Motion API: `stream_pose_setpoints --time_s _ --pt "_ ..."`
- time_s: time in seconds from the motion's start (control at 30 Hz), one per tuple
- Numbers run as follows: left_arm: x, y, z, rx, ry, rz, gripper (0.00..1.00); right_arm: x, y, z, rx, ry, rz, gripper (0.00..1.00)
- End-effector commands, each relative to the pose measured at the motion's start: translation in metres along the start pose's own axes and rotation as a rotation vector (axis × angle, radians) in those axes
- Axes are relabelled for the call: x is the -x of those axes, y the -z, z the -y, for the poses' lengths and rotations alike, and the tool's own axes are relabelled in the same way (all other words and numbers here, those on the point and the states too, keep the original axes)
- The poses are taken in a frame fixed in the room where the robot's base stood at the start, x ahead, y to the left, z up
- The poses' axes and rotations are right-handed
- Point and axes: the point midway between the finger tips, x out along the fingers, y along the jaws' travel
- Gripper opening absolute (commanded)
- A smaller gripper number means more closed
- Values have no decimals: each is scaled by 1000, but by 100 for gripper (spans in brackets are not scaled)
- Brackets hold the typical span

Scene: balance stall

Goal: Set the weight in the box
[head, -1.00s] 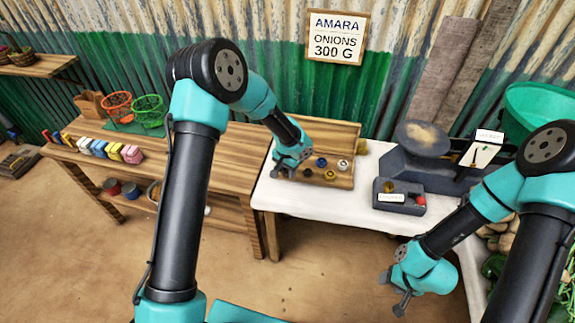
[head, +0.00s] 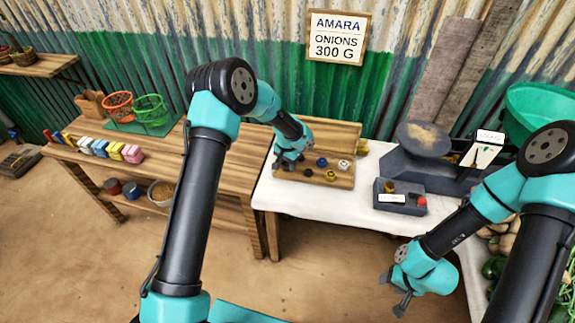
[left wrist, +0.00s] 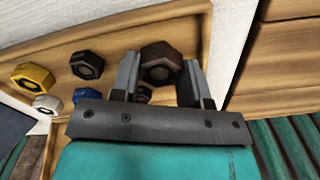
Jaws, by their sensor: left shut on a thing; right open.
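My left gripper (head: 286,162) is at the left end of the open wooden box (head: 341,183). It is shut on a dark brown hexagonal weight (left wrist: 162,62), seen between its fingers in the left wrist view. I cannot tell whether this weight touches the box floor. In the box are a gold weight (left wrist: 33,77), a black weight (left wrist: 87,65), a blue weight (head: 321,162) and a silver weight (head: 343,166). Another dark piece is partly hidden behind the left fingers. My right gripper (head: 393,292) is open and empty, low in front of the table.
A dark scale (head: 425,165) with a round pan stands on the white table (head: 330,205), right of the box. In front of it is a small grey block (head: 400,197) with a brass piece and a red knob. A wooden bench (head: 195,160) stands left.

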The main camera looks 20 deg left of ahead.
Motion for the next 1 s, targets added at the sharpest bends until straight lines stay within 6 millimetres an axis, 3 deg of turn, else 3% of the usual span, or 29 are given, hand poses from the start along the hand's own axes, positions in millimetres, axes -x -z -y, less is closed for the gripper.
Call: stream_pose_setpoints --time_s 0.1,0.5,0.53,0.6,1.0 --pt "-10 0 0 0 0 -1 13 0 0 0 0 0 0 52" --pt "-13 0 0 0 0 -2 13 0 0 0 0 0 0 52" --pt "-13 0 0 0 0 -2 45 0 0 0 0 0 0 52" --pt "-13 0 0 0 0 -2 51 0 0 0 0 0 0 52" --pt "-6 0 0 1 1 -2 52 0 0 0 0 0 0 52"
